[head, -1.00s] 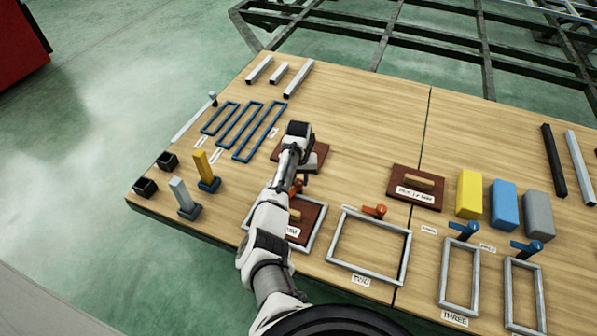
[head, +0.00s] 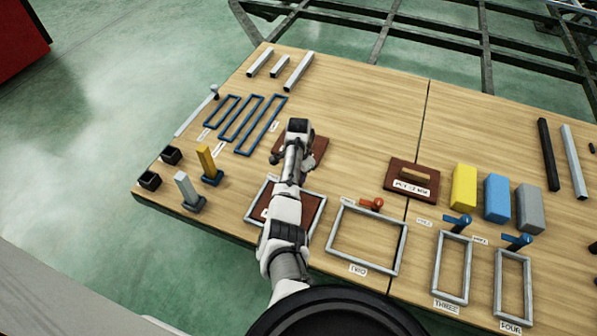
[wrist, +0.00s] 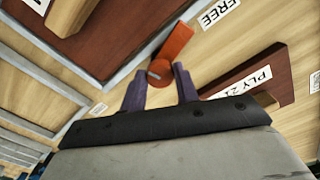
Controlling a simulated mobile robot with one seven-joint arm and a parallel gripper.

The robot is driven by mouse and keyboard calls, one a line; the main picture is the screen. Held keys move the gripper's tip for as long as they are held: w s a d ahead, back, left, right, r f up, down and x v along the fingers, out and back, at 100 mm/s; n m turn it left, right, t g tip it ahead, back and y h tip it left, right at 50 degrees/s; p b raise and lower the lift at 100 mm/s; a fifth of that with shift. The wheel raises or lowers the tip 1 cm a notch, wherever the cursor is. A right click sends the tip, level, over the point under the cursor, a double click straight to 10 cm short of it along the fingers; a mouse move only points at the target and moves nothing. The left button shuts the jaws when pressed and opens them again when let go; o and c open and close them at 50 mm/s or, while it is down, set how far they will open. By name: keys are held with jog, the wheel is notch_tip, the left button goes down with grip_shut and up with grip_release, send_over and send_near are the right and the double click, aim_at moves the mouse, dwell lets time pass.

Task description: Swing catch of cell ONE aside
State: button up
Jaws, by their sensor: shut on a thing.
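The orange catch of cell ONE (wrist: 173,52) shows in the wrist view, beside the grey frame edge of cell ONE and near a label reading FREE (wrist: 218,12). My gripper (wrist: 159,78) has its two purple fingers on either side of the catch's near end and is shut on it. Cell ONE (head: 318,228) is a grey frame with a dark red panel (head: 313,208) in it, partly behind my arm in the head view. The catch is hidden behind my arm there.
A dark red plate labelled PLY (wrist: 275,80) lies close right of my gripper in the wrist view. Cell TWO (head: 398,250) with its orange catch (head: 372,204) stands right of cell ONE. Blue-catch cells and coloured blocks are farther right. Open wood lies at the back.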

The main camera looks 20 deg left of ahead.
jog(key=shift+w+r+m, duration=0.1)
jog(key=shift+m, duration=1.5)
jog(key=o, duration=1)
jog(key=shift+c, duration=0.2)
notch_tip(320, 180, up, 14)
